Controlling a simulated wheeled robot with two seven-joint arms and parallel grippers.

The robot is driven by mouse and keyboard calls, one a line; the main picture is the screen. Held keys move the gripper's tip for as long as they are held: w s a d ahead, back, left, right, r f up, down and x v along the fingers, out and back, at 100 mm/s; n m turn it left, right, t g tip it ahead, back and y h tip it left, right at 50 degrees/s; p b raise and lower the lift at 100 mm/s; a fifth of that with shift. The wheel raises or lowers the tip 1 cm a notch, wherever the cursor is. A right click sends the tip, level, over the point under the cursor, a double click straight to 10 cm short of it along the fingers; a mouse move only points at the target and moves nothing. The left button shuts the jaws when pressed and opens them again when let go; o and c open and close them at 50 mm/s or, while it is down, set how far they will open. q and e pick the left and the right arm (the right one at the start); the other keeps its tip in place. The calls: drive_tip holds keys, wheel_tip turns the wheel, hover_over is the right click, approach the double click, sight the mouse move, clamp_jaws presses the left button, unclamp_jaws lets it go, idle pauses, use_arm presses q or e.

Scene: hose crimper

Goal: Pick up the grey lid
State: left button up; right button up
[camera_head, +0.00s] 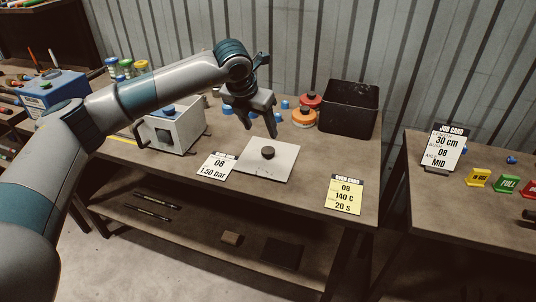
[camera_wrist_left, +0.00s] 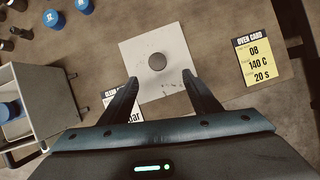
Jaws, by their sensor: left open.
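The grey lid (camera_head: 277,167) is a flat, light grey square plate with a dark round knob (camera_head: 267,153) at its middle. It lies on the brown workbench near the front edge. In the left wrist view the lid (camera_wrist_left: 180,55) lies ahead of the fingers, its knob (camera_wrist_left: 157,61) a little beyond the fingertips and between their lines. My left gripper (camera_head: 261,128) is open and empty, above the bench, with its fingers pointing down near the lid's far side. In the left wrist view the gripper (camera_wrist_left: 161,79) shows both fingers spread. My right gripper does not show.
A white label card (camera_head: 217,166) is at the lid's left, a yellow oven card (camera_head: 344,194) to its right. A grey box-like machine (camera_head: 176,130) stands left. Orange and red round pieces (camera_head: 303,119) and a black bin (camera_head: 349,108) stand behind right.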

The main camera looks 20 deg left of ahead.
sight(268, 150)
use_arm(q)
drive_tip(key=p+x, duration=0.2)
drive_tip(key=x, duration=0.4)
drive_tip(key=shift+w+d+f+p, duration=0.1)
drive_tip(key=shift+w+f+p, duration=0.1)
drive_tip(key=shift+f+p, duration=0.1)
drive_tip(key=shift+w+f, duration=0.2)
drive_tip(key=shift+f, duration=0.25)
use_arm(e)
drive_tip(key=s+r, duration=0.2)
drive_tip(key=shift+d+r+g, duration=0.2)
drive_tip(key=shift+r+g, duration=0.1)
use_arm(q)
drive_tip(key=shift+w+f+p, duration=0.3)
drive_tip(key=shift+f+p, duration=0.35)
drive_tip(key=shift+p, duration=0.25)
drive_tip(key=p+x, duration=0.1)
drive_tip(key=x, duration=0.2)
drive_tip(key=shift+a, duration=0.25)
drive_tip(key=shift+w+f+p, duration=0.15)
drive_tip(key=shift+f+p, duration=0.15)
drive_tip(key=shift+f, duration=0.1)
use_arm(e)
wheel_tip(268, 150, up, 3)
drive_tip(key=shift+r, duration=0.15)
